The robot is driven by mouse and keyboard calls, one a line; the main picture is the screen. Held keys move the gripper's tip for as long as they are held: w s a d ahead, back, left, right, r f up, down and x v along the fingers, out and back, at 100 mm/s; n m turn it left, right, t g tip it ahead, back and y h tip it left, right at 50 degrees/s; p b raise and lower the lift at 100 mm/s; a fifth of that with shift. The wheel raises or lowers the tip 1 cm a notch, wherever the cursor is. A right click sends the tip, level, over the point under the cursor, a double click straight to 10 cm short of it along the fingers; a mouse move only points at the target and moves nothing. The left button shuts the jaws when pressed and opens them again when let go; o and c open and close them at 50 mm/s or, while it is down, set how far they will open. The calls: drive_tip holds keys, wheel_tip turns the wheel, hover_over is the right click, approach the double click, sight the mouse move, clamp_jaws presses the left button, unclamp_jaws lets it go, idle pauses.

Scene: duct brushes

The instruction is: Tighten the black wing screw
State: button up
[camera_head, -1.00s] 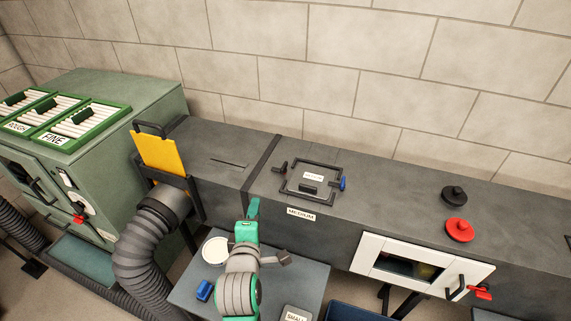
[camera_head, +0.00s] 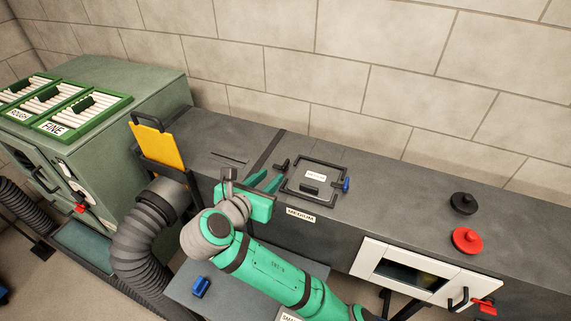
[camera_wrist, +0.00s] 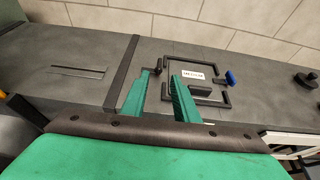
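In the wrist view the wing screw (camera_wrist: 157,71) shows between the tips of my two green fingers. My gripper (camera_head: 269,179) is open, with a clear gap between the fingers. It reaches over the duct's front edge, just short of the wing screw. I cannot tell whether a finger touches it. A blue wing screw (camera_head: 346,184) is at the hatch's right side.
A yellow plate (camera_head: 157,146) stands upright to the left, above a ribbed hose (camera_head: 140,230). A raised seam (camera_head: 267,150) crosses the duct left of the hatch. Black (camera_head: 463,203) and red (camera_head: 467,240) knobs sit farther right. The duct top behind the hatch is clear.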

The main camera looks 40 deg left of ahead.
sight(285, 164)
drive_tip(key=x, duration=0.8)
drive_tip(key=shift+w+f, duration=0.1)
drive_tip(key=shift+w, duration=0.05)
drive_tip(key=shift+w+a+f, duration=0.25)
drive_tip(key=shift+w+a, duration=0.1)
drive_tip(key=shift+w, duration=0.15)
drive_tip(key=shift+w+f, duration=0.2)
drive_tip(key=shift+w, duration=0.25)
clamp_jaws()
